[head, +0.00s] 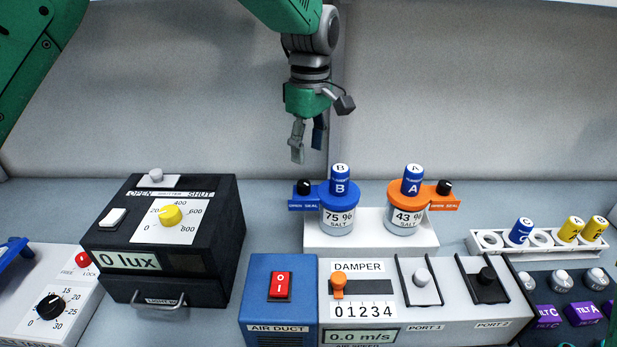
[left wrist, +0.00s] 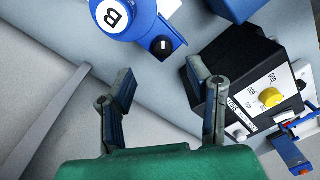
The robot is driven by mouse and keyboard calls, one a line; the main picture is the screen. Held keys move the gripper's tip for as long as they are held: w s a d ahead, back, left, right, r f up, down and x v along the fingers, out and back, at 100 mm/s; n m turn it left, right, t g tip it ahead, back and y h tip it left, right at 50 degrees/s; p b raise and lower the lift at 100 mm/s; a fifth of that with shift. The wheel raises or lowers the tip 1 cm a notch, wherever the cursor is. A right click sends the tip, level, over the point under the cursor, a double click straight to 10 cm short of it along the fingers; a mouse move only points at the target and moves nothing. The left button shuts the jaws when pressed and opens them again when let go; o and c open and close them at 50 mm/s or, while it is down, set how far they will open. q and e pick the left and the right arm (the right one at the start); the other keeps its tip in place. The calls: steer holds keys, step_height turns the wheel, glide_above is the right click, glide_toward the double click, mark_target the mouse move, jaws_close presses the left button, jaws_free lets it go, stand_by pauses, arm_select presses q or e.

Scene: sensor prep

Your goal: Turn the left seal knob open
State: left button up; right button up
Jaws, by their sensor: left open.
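The left seal knob is a small black knob (head: 304,187) on a blue plate marked OPEN SEAL, on the left side of the blue-capped jar B (head: 340,216) labelled 75 % SALT. The knob also shows in the left wrist view (left wrist: 163,45), with a white mark on it. My left gripper (head: 308,150) hangs above and behind the knob, pointing down, apart from it. Its two fingers are spread and empty, also in the left wrist view (left wrist: 160,85). My right gripper is not in view.
An orange-collared jar A (head: 405,218) stands beside jar B on a white stand (head: 372,243). A black lux box (head: 170,240) stands to the left. A blue air duct switch box (head: 279,305) and damper panel (head: 410,312) are in front. A vial rack (head: 490,240) is at right.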

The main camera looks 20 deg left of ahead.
mark_target(304, 182)
arm_select(q)
steer(key=f, duration=0.2)
steer(key=a+f, duration=0.1)
steer(key=f, duration=0.5)
steer(key=shift+s+a+f+p, duration=0.1)
steer(key=shift+a+f+p, duration=0.15)
steer(key=shift+p, duration=0.1)
steer(key=shift+d, duration=0.45)
steer(key=shift+d+r, duration=0.1)
jaws_close()
